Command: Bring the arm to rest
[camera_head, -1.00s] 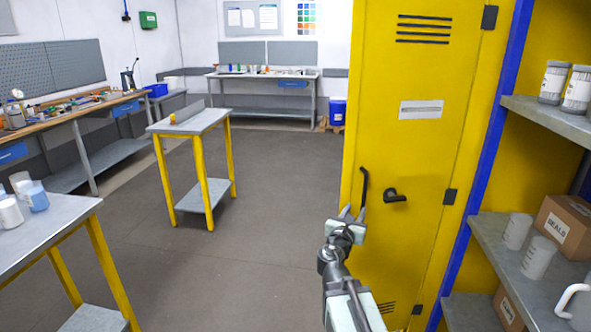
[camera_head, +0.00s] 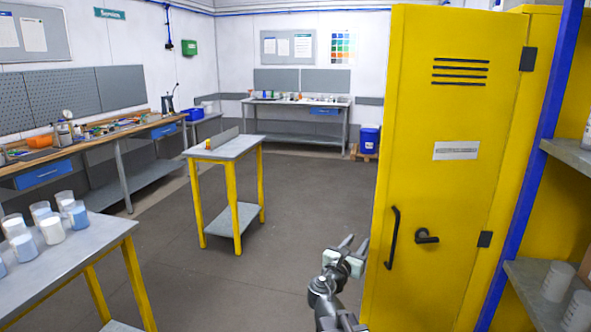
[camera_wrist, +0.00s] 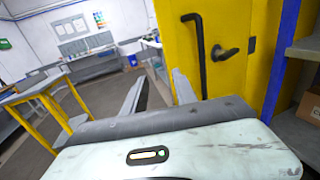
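My gripper (camera_head: 352,245) is in front of the left edge of the yellow cabinet (camera_head: 455,110), low in the head view. Its two fingers are spread apart with nothing between them. In the wrist view my gripper (camera_wrist: 158,90) also shows open, with floor and the cabinet's edge beyond the fingers. The cabinet's black bar handle (camera_head: 391,237) is to the right of the fingers, apart from them. A black lever (camera_head: 426,236) is further right on the door. The door looks closed.
A small yellow-legged table (camera_head: 225,147) stands mid-room. A table with several cups (camera_head: 52,229) is at lower left. A shelf (camera_head: 545,290) with containers is at right. A workbench (camera_head: 103,139) lines the left wall. The floor (camera_head: 300,200) between is clear.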

